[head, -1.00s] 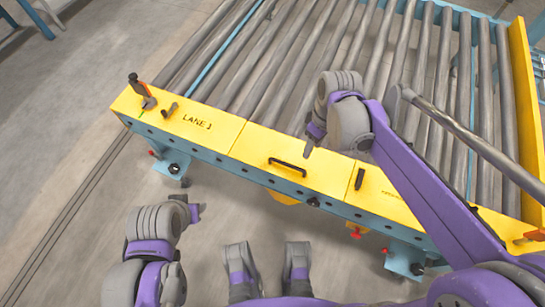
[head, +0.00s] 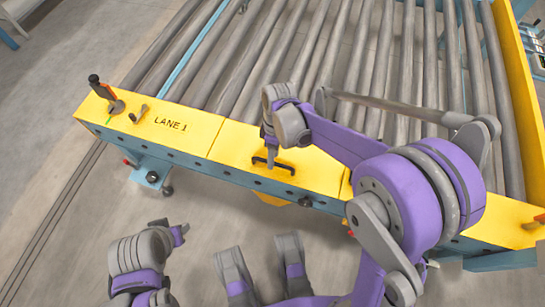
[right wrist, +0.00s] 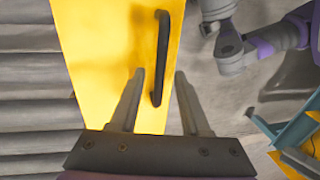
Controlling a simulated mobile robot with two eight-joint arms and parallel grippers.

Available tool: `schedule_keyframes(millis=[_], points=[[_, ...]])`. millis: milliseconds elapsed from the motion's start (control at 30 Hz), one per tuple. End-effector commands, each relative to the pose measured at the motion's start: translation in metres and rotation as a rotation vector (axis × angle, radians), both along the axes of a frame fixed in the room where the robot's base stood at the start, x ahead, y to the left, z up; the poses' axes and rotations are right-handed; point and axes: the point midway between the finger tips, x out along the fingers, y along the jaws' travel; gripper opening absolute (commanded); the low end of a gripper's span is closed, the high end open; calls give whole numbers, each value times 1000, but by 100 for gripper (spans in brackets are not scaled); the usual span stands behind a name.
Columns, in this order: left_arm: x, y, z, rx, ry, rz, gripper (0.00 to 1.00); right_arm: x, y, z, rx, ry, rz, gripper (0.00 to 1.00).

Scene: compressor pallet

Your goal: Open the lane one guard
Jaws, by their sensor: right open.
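The yellow guard panel (head: 222,149) with a black bar handle (head: 287,168) forms the middle of the conveyor's front edge. It adjoins the panel lettered "LANE 1" (head: 170,124). My right gripper (head: 271,162) is open and points down at the handle's left part. In the right wrist view, the handle (right wrist: 162,50) reaches in between the two spread fingers (right wrist: 160,78), nearer the left one; I cannot tell whether they touch. My left gripper (head: 182,233) hangs in front of the conveyor, low left; its jaws are too small to judge.
A yellow side rail (head: 515,90) bounds the right. Floor at the left (head: 50,130) is clear.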

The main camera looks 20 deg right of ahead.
Motion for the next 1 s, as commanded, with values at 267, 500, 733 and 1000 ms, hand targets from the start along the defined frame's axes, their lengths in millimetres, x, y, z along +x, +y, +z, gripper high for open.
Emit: schedule_keyframes(millis=[267,500,733,1000], points=[[1,0,-3,0,1,0,45,-2,1,-10,-1,-1,0,47],[0,0,-3,0,1,0,45,-2,1,-10,-1,-1,0,30],[0,0,-3,0,1,0,45,-2,1,-10,-1,-1,0,0],[0,0,-3,0,1,0,45,-2,1,-10,-1,-1,0,0]])
